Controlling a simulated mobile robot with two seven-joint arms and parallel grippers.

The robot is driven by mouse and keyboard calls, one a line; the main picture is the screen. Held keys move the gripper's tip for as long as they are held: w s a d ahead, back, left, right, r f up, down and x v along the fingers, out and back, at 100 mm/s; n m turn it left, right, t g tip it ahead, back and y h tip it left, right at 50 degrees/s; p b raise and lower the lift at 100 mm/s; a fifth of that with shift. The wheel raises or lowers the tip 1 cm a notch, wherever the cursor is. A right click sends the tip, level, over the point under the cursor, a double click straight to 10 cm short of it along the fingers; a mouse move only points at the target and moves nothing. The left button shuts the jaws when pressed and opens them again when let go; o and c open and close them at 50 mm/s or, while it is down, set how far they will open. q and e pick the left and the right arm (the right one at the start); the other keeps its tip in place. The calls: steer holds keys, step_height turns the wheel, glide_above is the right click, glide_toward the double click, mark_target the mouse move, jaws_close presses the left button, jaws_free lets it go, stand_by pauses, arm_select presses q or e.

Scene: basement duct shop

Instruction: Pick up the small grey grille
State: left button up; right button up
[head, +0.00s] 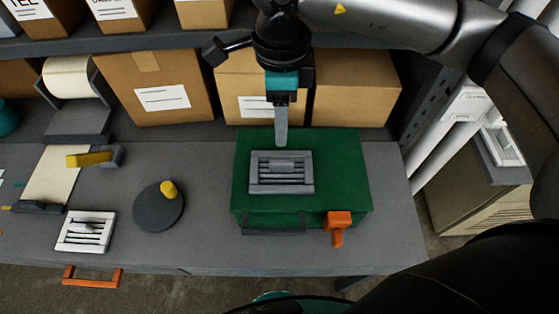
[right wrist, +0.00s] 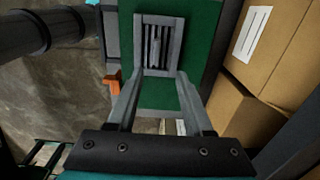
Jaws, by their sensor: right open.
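The small grey grille (head: 260,182) lies flat on top of a green case (head: 351,172), slatted side up; a short bar shows at its centre. In the right wrist view the grille (right wrist: 144,66) lies ahead of my right gripper (right wrist: 157,82). Its two fingers are spread apart with nothing between them, their tips close to the grille's near edge. In the head view my right gripper (head: 281,140) points down at the grille's far edge; I cannot tell whether it touches. My left gripper is not in view.
An orange latch (head: 338,222) is on the case's front. A white grille (head: 69,238), a dark disc (head: 150,212) with a yellow knob, and paper lie left on the bench. Cardboard boxes (head: 160,85) stand behind, under a shelf (head: 150,36). Another white grille (head: 503,145) is at far right.

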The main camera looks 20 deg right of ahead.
mark_target(281, 162)
steer(key=f, duration=0.3)
steer(key=shift+s+f+p, duration=0.2)
steer(key=shift+f+p, duration=0.1)
steer(key=shift+f, duration=0.05)
step_height(281, 162, down, 2)
steer(key=shift+w+f, duration=0.15)
steer(key=shift+f, duration=0.5)
steer(key=f, duration=0.1)
steer(key=f+p, duration=0.1)
steer(key=f, duration=0.1)
steer(key=f+p, duration=0.1)
steer(key=shift+s+f, duration=0.3)
steer(key=shift+f, duration=0.1)
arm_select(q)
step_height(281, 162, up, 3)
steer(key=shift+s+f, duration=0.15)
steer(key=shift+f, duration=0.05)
arm_select(e)
steer(key=shift+c, duration=0.3)
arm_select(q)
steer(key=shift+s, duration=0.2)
arm_select(e)
jaws_close()
